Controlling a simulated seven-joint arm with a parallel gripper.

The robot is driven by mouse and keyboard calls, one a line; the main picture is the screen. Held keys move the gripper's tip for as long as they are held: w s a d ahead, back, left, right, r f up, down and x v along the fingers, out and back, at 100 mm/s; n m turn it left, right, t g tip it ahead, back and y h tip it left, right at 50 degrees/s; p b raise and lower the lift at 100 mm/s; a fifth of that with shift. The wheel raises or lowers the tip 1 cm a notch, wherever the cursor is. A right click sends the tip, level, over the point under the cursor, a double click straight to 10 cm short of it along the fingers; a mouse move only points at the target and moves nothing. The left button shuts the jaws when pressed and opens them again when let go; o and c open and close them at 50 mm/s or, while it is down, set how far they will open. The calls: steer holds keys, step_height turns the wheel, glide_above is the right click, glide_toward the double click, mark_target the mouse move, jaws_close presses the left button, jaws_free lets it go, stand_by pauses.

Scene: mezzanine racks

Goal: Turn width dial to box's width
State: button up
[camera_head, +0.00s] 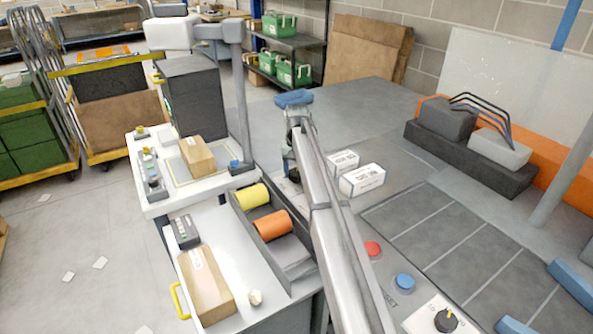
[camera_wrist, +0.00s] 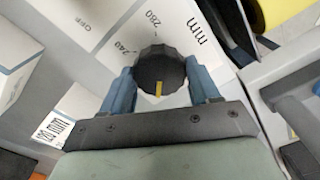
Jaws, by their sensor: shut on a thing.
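In the head view my arm hides most of this dial. Two white printed boxes (camera_head: 362,180) lie right of my gripper (camera_head: 291,172); one label (camera_wrist: 52,130) in the wrist view seems to read "120 mm".
Yellow (camera_head: 251,196) and orange (camera_head: 272,225) rolls lie in a grey bin beside my arm. A red button (camera_head: 373,249), a blue button (camera_head: 404,282) and another black dial (camera_head: 445,320) are at lower right. A brown box (camera_head: 205,285) rests on the white table.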

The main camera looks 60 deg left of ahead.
mark_target(296, 172)
steer(key=shift+n, duration=1.2)
steer(key=o, duration=1.1)
steer(key=shift+c, duration=0.2)
steer(key=shift+r, duration=0.1)
step_height(296, 172, up, 14)
